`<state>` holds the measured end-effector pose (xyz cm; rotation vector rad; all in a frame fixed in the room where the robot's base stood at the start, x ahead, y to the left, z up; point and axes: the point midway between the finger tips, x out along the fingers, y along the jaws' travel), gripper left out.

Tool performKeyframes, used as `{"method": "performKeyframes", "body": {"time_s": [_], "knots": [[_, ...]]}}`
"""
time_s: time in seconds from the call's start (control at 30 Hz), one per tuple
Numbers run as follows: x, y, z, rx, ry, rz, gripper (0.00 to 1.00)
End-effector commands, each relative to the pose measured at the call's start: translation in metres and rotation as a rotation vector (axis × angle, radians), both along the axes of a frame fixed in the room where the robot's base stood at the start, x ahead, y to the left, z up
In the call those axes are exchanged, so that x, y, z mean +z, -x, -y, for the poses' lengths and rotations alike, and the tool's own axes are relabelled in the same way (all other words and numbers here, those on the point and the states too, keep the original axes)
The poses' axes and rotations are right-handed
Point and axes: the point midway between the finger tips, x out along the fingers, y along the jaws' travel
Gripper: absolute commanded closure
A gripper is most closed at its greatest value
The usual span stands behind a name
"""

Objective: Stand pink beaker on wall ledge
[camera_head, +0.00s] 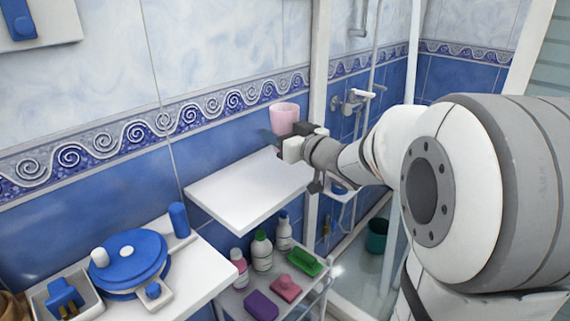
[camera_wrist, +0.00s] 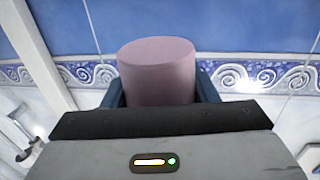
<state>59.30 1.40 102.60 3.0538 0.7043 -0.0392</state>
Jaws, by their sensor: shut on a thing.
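The pink beaker (camera_head: 284,119) is upright, its open top facing up in the head view. My gripper (camera_head: 278,138) is shut on it near the wall, above the right part of the white wall ledge (camera_head: 245,196). In the wrist view the beaker (camera_wrist: 158,72) sits between the two dark blue fingers of my gripper (camera_wrist: 160,88). I cannot tell exactly how high the beaker is above the ledge; it looks raised clear of it. The ledge top is empty.
A lower rack (camera_head: 232,299) holds several bottles (camera_head: 262,252), a green brush (camera_head: 304,262), and pink and purple blocks. A white counter (camera_head: 195,270) with a blue round device (camera_head: 128,262) stands at left. A white upright post (camera_head: 318,100) is right beside my gripper.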

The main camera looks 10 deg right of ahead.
Motion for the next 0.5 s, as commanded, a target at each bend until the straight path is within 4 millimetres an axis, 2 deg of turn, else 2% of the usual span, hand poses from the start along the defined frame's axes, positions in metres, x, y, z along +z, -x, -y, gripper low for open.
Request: {"method": "performKeyframes", "body": {"time_s": [0.03, 0.17, 0.4, 0.5], "knots": [[-0.008, 0.000, 0.000, 0.000, 0.000, -0.001, 0.69], [-0.016, 0.000, 0.000, 0.000, -0.001, 0.000, 0.69], [-0.052, 0.000, 0.000, -0.001, -0.001, 0.000, 0.69], [-0.061, 0.000, 0.001, -0.001, -0.001, 0.000, 0.69]]}}
